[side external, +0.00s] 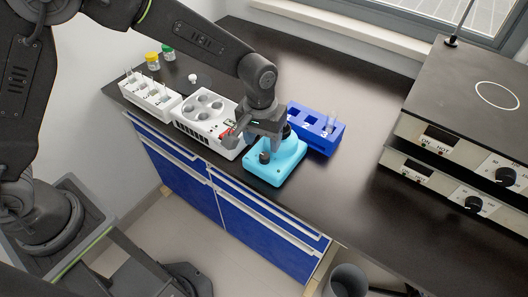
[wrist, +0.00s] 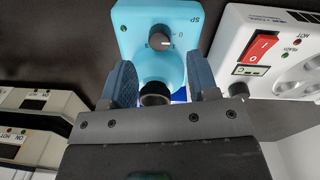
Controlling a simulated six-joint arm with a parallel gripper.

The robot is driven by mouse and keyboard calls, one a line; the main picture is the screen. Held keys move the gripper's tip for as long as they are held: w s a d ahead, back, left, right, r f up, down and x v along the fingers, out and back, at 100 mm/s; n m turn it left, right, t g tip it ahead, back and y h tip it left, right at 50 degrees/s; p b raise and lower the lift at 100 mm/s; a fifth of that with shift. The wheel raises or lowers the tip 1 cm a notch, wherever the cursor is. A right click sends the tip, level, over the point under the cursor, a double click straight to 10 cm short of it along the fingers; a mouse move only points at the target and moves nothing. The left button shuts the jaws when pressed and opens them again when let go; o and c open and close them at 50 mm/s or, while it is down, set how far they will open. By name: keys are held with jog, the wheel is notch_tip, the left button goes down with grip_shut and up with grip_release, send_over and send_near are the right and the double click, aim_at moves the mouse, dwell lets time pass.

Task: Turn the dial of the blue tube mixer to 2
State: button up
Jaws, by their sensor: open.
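The blue tube mixer (side external: 276,164) is a light blue device near the counter's front edge in the side view. In the wrist view the mixer (wrist: 175,25) fills the top middle. Its dark round dial (wrist: 160,38) has a light pointer line and markings beside it. A dark round tube holder (wrist: 155,93) shows below the dial, between the fingers. My gripper (wrist: 161,85) is open, with its two blue-grey fingers on either side of the mixer's narrower part. In the side view my gripper (side external: 268,135) is over the mixer and hides part of it. I cannot tell whether the fingers touch it.
A white heating block (side external: 208,118) with a red switch stands close left of the mixer. A blue rack (side external: 318,130) with a tube stands just behind right. A white vial rack (side external: 152,95) is farther left, and stacked hot plates (side external: 460,150) are at right. Dark counter between is clear.

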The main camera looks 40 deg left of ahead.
aim_at(264, 155)
jog(key=shift+d+f, duration=0.15)
jog(key=shift+f, duration=2.5)
jog(key=shift+c, duration=0.4)
jog(key=c, duration=0.8)
jog(key=shift+c, duration=0.2)
jog(key=shift+m, duration=2.8)
jog(key=o, duration=0.9)
